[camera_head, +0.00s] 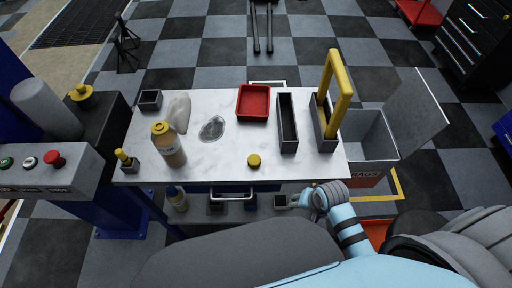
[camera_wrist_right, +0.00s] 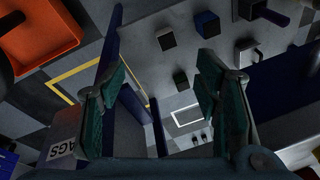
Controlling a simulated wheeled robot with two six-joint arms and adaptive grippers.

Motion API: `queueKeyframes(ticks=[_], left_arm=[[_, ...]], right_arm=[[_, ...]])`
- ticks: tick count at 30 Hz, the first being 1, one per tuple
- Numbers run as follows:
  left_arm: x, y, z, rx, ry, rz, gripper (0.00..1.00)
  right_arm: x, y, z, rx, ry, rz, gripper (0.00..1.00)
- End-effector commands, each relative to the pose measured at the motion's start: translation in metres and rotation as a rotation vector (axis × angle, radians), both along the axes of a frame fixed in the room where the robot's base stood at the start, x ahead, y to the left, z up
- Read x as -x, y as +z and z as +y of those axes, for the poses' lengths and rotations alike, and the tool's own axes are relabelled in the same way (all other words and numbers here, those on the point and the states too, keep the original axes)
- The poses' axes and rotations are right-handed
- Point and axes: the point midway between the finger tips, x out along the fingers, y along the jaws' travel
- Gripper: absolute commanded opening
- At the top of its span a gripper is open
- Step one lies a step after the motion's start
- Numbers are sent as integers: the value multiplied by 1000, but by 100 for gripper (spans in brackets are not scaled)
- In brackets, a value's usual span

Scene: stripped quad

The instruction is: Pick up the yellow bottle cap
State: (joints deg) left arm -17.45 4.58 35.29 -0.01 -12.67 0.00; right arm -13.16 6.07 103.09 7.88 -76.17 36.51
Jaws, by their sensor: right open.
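The yellow bottle cap (camera_head: 254,160) lies on the white table top (camera_head: 215,160), near its front edge and right of the bottle with the yellow top (camera_head: 168,145). My right arm comes in low at the right in the head view, in front of the table edge and apart from the cap. The fingers of my right gripper (camera_wrist_right: 160,42) show spread apart and empty in the right wrist view. The cap does not show in that view. My left gripper is not in view.
A red tray (camera_head: 253,102), a long dark box (camera_head: 288,124) and a holder with a tall yellow handle (camera_head: 335,85) stand on the table. A clear crumpled item (camera_head: 212,128) lies left of centre. A grey bin (camera_head: 368,138) adjoins the right side. The table around the cap is clear.

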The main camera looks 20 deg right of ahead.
Motion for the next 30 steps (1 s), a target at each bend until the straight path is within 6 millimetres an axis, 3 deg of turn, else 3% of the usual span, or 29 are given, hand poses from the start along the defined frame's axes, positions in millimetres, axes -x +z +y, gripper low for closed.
queueKeyframes(ticks=[1, 3, 8, 12, 18, 20, 22, 30], left_arm=[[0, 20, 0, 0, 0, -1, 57], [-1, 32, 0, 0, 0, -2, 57], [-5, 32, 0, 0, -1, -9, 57], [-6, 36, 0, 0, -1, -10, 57], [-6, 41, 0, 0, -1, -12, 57], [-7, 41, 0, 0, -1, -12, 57], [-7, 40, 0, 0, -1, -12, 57], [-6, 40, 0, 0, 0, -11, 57]], right_arm=[[-7, 45, 4, -19, -31, -16, 57], [-14, 93, 11, -59, -103, -25, 57], [-60, 126, 29, -253, -516, 41, 57], [-99, 169, 46, -413, -895, 137, 57], [-133, 225, 61, -541, -1303, 283, 57], [-137, 229, 65, -555, -1360, 307, 57], [-140, 220, 69, -559, -1387, 320, 57], [-152, 157, 92, -559, -1388, 319, 57]])
